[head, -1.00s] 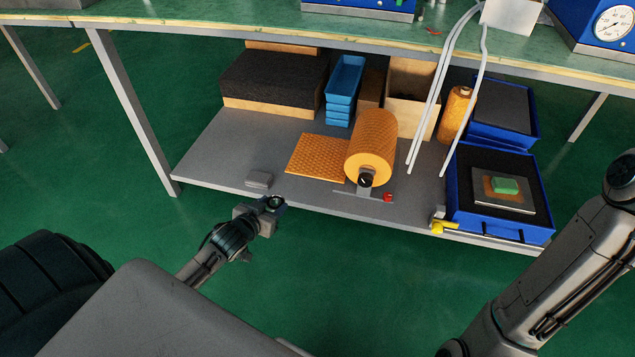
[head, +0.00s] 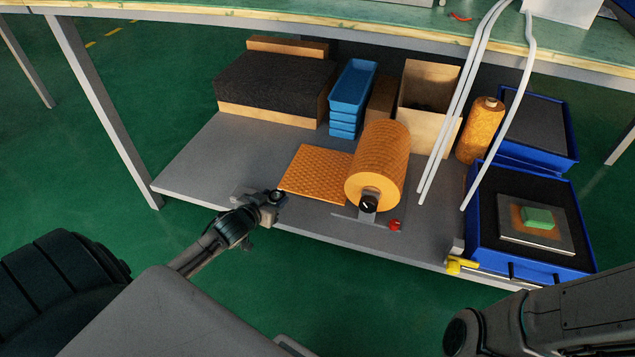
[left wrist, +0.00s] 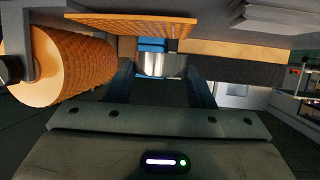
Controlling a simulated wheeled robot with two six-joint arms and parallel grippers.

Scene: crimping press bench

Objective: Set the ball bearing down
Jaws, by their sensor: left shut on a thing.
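The ball bearing (left wrist: 160,65) is a shiny silver ring between the fingers of my left gripper in the left wrist view. In the head view my left gripper (head: 273,198) is shut on the bearing (head: 277,196), which shows small and dark at the fingertips. The gripper is at the front edge of the grey lower shelf (head: 190,165), beside the near corner of an orange textured sheet (head: 318,172). I cannot tell the exact gap between the bearing and the shelf. My right gripper is out of view; only part of its arm shows at lower right.
An orange roll (head: 380,165) on a stand with a red knob is right of the sheet. A small grey block (head: 240,193) lies partly behind my gripper. Blue bins (head: 352,88) and a dark foam block (head: 270,85) stand behind. The left shelf part is bare.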

